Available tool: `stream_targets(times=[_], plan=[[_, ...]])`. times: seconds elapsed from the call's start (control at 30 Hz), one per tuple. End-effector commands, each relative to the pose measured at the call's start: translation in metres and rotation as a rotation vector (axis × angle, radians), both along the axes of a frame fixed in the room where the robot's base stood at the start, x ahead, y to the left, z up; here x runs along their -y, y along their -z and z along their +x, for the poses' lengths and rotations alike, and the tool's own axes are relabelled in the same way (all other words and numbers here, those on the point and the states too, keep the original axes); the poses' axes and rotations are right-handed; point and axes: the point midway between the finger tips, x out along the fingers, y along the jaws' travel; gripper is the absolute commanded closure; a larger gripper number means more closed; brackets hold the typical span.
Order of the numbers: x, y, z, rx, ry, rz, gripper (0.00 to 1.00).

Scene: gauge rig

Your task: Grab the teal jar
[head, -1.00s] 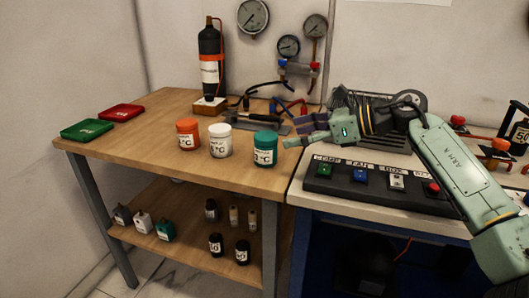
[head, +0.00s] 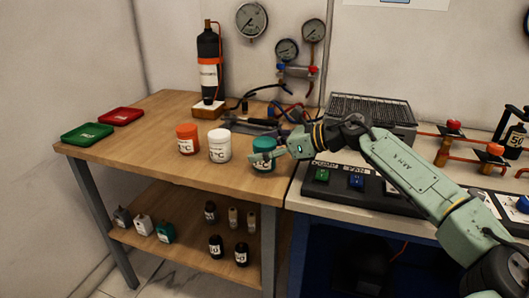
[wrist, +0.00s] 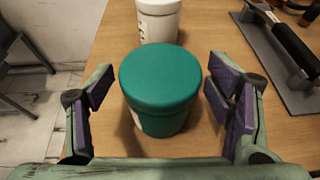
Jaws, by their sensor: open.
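The teal jar (head: 265,146) stands upright on the wooden bench, near its right end, partly hidden by my gripper in the head view. In the wrist view the teal jar (wrist: 160,85) stands between my open fingers, with a gap on each side. My gripper (wrist: 160,108) has purple pads and touches nothing that I can see. In the head view my gripper (head: 268,157) reaches in from the right at the jar's height.
A white jar (head: 220,145) and an orange jar (head: 187,139) stand left of the teal jar. The white jar (wrist: 158,20) is just beyond it in the wrist view. Tools on a grey mat (wrist: 285,65) lie to the right. The bench front (head: 140,148) is clear.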

Motion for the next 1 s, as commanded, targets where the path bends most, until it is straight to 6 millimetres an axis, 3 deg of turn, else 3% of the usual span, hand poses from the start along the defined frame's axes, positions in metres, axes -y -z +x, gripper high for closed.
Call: stream_targets(times=[0.17, 1.0], plan=[[0.0001, 0.0004, 0.0001, 0.000, 0.000, 0.000, 0.26], [0.0004, 0.0003, 0.0000, -0.001, 0.000, 0.000, 0.82]])
